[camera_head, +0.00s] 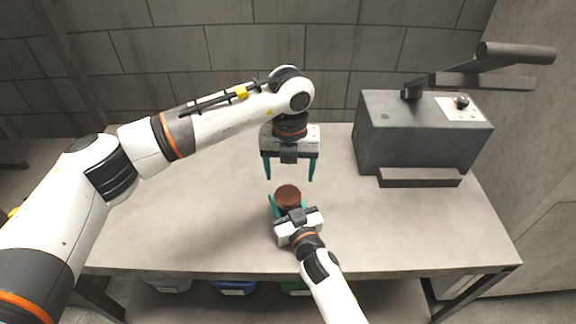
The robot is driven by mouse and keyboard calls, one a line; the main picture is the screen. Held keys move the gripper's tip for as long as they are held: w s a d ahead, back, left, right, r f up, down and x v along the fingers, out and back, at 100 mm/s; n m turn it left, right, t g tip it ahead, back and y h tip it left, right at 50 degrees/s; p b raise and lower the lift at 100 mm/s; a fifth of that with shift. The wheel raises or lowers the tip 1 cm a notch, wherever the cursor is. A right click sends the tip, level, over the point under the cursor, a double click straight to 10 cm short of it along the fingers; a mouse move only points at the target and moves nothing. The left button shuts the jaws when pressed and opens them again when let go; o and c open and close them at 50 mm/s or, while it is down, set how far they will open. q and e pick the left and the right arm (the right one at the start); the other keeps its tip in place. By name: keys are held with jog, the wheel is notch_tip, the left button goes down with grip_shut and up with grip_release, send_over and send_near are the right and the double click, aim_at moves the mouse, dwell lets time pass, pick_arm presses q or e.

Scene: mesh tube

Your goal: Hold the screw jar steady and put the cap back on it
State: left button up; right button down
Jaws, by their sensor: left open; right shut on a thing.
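A round brown thing (288,194) stands upright on the table near its front middle. Its flat top shows; I take it for the screw jar, and I cannot tell whether the cap is on it or is this brown top. My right gripper (287,208) comes in from the front and is shut on the jar, teal fingers at its sides. My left gripper (289,172) points down above and behind the jar. Its teal fingers are wide apart with nothing between them. The jar's lower part is hidden by my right gripper.
A dark grey machine box (415,135) with a long lever handle (515,55) stands at the table's back right. The grey table (180,215) is clear on the left and right of the jar. Coloured bins (232,287) sit below the front edge.

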aim_at(288, 194)
pick_arm(q)
jog(key=n, duration=0.4)
jog(key=shift+r+n, duration=0.15)
jog(key=shift+n, duration=0.25)
jog(key=n, duration=0.4)
jog(key=shift+a+r+n, duration=0.1)
jog(key=shift+a+n, duration=0.05)
jog(key=shift+n, duration=0.25)
jog(key=shift+f, duration=4)
jog(key=shift+c, duration=0.2)
